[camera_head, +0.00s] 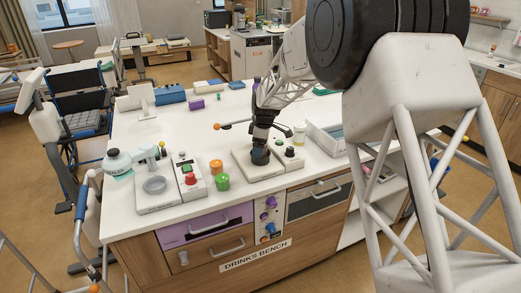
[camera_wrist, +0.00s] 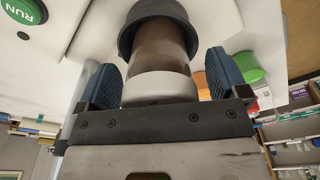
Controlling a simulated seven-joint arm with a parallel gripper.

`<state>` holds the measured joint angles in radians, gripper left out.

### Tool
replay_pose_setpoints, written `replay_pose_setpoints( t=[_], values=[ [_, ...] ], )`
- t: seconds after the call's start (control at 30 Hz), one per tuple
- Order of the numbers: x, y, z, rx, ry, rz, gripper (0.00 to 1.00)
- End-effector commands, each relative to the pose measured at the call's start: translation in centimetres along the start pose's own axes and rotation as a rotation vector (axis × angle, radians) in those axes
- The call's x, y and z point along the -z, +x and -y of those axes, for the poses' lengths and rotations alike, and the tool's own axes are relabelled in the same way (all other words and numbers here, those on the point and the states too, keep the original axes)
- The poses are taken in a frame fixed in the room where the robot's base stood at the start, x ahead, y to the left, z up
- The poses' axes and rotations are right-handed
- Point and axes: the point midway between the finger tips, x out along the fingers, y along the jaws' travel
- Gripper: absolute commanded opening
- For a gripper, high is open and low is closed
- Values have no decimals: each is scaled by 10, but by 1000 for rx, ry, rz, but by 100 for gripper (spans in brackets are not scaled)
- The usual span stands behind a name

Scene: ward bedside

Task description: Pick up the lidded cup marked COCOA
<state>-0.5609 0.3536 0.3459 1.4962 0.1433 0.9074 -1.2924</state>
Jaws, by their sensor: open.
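In the wrist view, a round upright piece with a white end (camera_wrist: 160,86), a brownish see-through middle and a wide dark grey foot stands between the fingers of my gripper (camera_wrist: 161,65). The blue finger pads are apart, one on each side; I cannot tell whether either touches it. In the head view, my gripper (camera_head: 262,138) is low over the white machine base at the bench's middle, above the dark round foot (camera_head: 260,156). No COCOA marking is readable in either view. A small pale cup-like thing (camera_head: 299,133) stands behind the machine, its marking too small to read.
An orange cup (camera_head: 216,167) and a green cup (camera_head: 222,182) stand left of the machine. The bench's back left holds several boxes.

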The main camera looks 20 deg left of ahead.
Motion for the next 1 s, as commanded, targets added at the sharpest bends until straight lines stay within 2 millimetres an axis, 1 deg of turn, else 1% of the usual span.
replay_pose_setpoints(
  t=[0.5, 0.53, 0.9, 0.93, 1.0],
  values=[
    [0, 0, 0, 0, 0, 0, 92],
    [0, 0, 0, 0, 0, 0, 91],
    [0, 0, 0, 0, 0, 0, 34],
    [0, 0, 0, 0, 0, 0, 32],
    [0, 0, 0, 0, 0, 0, 32]
  ],
)
